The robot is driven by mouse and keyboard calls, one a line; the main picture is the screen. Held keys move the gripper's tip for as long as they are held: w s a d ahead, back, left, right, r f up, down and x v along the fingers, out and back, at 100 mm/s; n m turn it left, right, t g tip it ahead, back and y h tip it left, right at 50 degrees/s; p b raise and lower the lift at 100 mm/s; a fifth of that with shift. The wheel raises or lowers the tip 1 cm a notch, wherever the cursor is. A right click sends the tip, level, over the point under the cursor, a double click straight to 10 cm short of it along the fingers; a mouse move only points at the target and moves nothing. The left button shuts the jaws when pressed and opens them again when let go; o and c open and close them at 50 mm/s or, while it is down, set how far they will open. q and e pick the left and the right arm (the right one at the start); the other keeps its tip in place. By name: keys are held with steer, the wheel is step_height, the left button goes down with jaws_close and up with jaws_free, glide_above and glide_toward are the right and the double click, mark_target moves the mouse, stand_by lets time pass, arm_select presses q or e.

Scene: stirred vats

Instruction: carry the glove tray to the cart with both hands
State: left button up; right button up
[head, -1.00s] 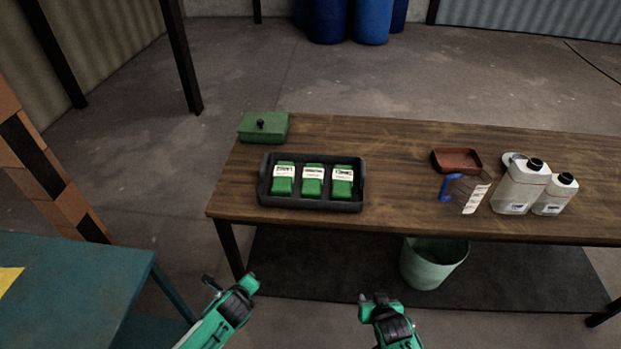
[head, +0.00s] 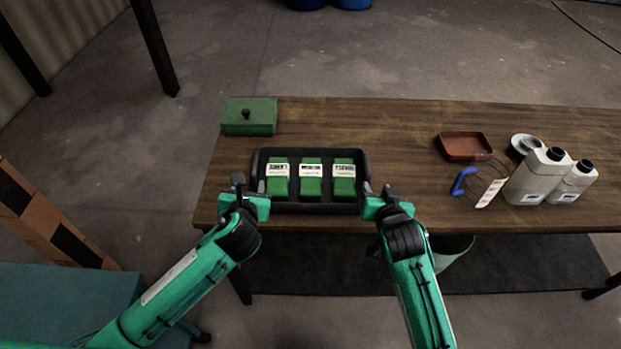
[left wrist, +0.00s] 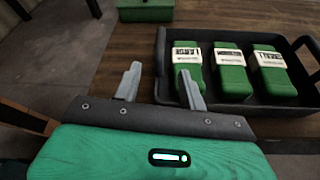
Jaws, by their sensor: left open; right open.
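The glove tray (head: 312,208) is a black tray on the wooden table, holding three green packs (head: 311,182) with white labels. My left gripper (head: 243,190) is at the tray's left end, open and empty. In the left wrist view its two grey fingers (left wrist: 160,85) are apart; the right finger is close to the left wall of the tray (left wrist: 161,60), and I cannot tell whether it touches. My right gripper (head: 381,195) is open at the tray's right end; its fingertips are small and partly hidden. The cart cannot be made out with certainty.
A green lidded box (head: 249,117) stands behind the tray on the wooden table (head: 400,130). A teal surface (head: 70,300) is at the lower left.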

mark_target(254, 168)
arm_select(q)
steer(key=x, duration=1.3)
steer(key=shift+w+f, duration=0.1)
steer(key=shift+w, duration=0.05)
arm_select(e)
steer(key=x, duration=1.3)
steer(key=shift+w+f, duration=0.1)
steer(key=shift+f, duration=0.05)
arm_select(q)
jaws_close()
arm_select(e)
jaws_close()
